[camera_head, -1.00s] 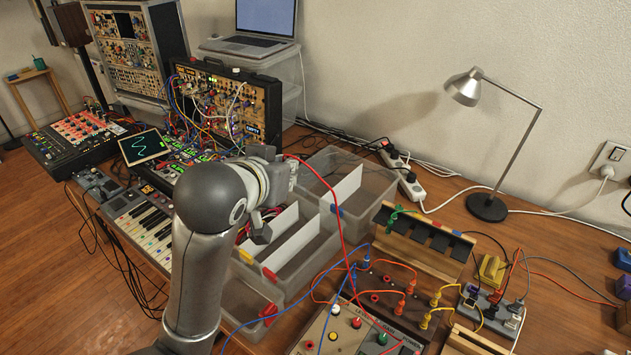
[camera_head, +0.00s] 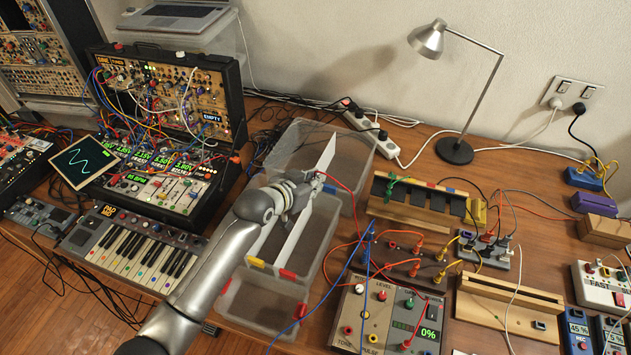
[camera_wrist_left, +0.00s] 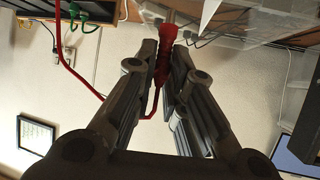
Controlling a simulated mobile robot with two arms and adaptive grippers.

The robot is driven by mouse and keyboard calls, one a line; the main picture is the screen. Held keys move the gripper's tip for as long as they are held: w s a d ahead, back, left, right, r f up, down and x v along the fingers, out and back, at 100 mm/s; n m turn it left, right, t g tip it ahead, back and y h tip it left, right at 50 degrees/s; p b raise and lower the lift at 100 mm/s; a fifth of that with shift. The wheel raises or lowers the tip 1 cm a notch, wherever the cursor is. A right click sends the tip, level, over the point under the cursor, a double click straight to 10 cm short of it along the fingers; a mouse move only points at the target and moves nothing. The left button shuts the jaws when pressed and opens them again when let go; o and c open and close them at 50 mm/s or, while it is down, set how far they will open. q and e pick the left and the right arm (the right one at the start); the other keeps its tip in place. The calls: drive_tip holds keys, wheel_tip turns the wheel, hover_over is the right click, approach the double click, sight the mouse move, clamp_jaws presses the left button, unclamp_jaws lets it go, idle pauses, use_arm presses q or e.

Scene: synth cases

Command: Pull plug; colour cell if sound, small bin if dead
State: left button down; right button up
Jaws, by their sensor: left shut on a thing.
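My left gripper (camera_head: 312,186) is shut on a red plug (camera_wrist_left: 165,62), which sits between the fingertips in the left wrist view. A red cable (camera_head: 347,188) trails from it to the right in the head view. The gripper is above the clear bins with white dividers (camera_head: 311,222). Their cells carry a yellow tab (camera_head: 256,262), a red tab (camera_head: 288,274) and a blue tab (camera_head: 329,188). A small clear bin (camera_head: 255,316) stands in front of them. The tester box (camera_head: 375,312) has a display (camera_head: 429,333) reading 0%. My right gripper is not in view.
A wooden rack (camera_head: 430,205) with a green plug (camera_head: 388,187) stands right of the bins. Patch cables and a brown jack strip (camera_head: 400,265) lie before it. A lamp (camera_head: 457,150) stands behind. The keyboard (camera_head: 130,245) and synth case (camera_head: 165,95) are left.

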use_arm(q)
wheel_tip(320, 180, down, 8)
drive_tip(key=b, duration=0.4)
drive_tip(key=shift+s+d+r+b, duration=0.15)
drive_tip(key=shift+d+r+b, duration=0.05)
drive_tip(key=shift+b, duration=0.2)
drive_tip(key=c, duration=1.4)
unclamp_jaws()
drive_tip(key=v, duration=1.2)
drive_tip(key=shift+a, duration=0.1)
